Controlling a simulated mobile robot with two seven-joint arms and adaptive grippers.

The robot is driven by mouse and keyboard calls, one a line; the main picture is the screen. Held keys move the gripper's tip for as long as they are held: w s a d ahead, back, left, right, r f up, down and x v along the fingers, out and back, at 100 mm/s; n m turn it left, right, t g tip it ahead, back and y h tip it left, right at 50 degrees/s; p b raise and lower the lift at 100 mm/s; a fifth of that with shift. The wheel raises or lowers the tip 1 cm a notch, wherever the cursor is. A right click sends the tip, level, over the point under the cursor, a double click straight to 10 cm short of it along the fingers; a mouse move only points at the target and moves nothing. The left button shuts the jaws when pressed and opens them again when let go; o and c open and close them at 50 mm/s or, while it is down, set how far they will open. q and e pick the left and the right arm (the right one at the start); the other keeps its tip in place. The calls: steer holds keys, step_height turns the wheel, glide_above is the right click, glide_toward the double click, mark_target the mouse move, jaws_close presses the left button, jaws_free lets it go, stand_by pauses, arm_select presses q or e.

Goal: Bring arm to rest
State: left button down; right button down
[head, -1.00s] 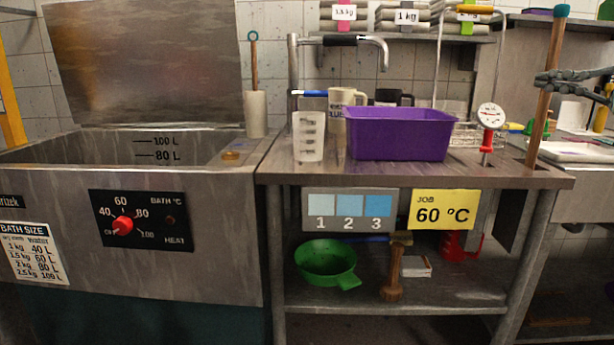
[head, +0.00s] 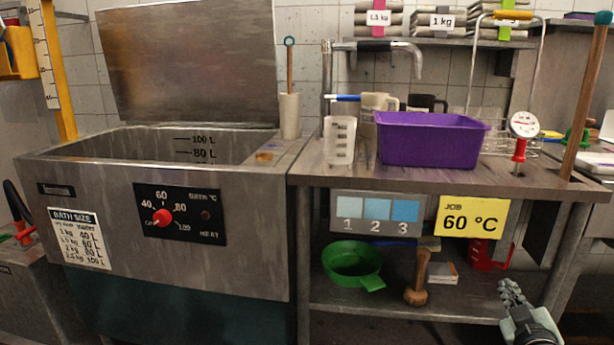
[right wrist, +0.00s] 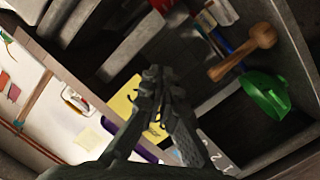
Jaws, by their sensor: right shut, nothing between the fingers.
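My right gripper (head: 512,296) is low at the bottom right of the head view, in front of the table's lower shelf. It is shut and empty, and holds nothing. In the right wrist view the closed fingers (right wrist: 156,88) point toward the table, with the yellow job card (right wrist: 124,104) behind them. The wooden pole (head: 584,95) stands upright at the right end of the table, apart from the gripper. My left gripper is not in view.
The steel table (head: 440,177) carries a purple tub (head: 430,140), a measuring beaker (head: 339,140) and a red dial thermometer (head: 522,135). Its lower shelf holds a green strainer (head: 352,262) and a wooden mallet (head: 418,280). The open bath (head: 150,235) stands at left.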

steer(key=s+a+f+m+g+y, duration=0.1)
steer(key=s+a+f+g, duration=0.2)
steer(key=s+f, duration=0.35)
steer(key=s+a+f+m+g, duration=0.1)
steer(key=s+a+f+g, duration=0.25)
steer(key=f, duration=0.65)
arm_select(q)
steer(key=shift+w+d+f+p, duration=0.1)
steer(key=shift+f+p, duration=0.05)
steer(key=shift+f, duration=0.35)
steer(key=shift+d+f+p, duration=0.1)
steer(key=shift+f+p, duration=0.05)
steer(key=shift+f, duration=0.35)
arm_select(e)
steer(key=s+a+f+g+y, duration=0.1)
steer(key=s+a+f+g, duration=0.2)
steer(key=s+a+f, duration=0.2)
steer(key=s+a+f+g+y, duration=0.2)
steer(key=s+a+f, duration=0.4)
steer(key=s, duration=0.6)
steer(key=shift+s+a+f+n+g+y, duration=0.2)
steer(key=shift+a+n+g+y, duration=0.15)
steer(key=shift+a+g, duration=0.25)
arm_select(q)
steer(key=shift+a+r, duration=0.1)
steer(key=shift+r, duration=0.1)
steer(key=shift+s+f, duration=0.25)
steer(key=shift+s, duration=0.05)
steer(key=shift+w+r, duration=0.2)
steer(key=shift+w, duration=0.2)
